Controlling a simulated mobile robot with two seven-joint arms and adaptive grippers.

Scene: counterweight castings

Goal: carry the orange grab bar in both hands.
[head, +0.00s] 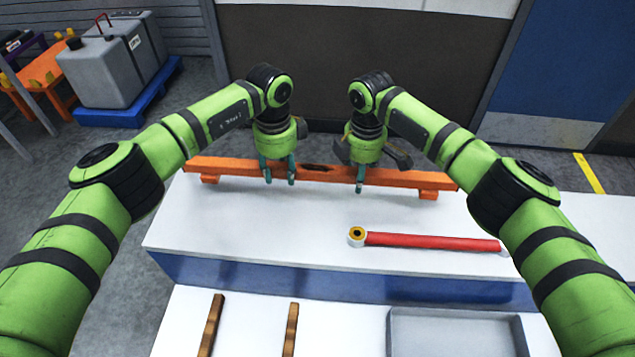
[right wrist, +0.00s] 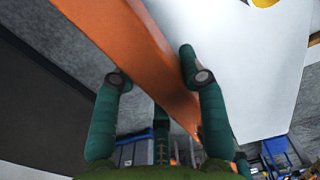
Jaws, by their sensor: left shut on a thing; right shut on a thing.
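The orange grab bar (head: 328,173) runs left to right along the far edge of the white worktop in the head view, with a short foot under each end. My left gripper (head: 278,180) is shut on the bar left of its middle. My right gripper (head: 360,188) is shut on it right of the middle. In the right wrist view the bar (right wrist: 150,60) passes between the two green fingers of my right gripper (right wrist: 155,72). I cannot tell whether the bar's feet touch the worktop.
A red rod with a round white end (head: 430,241) lies on the white worktop (head: 250,230). Nearer are two brown wooden strips (head: 290,330) and a grey tray (head: 455,335). A grey tank (head: 100,72) stands on a blue pallet (head: 125,112) at the far left, beside an orange table (head: 40,70).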

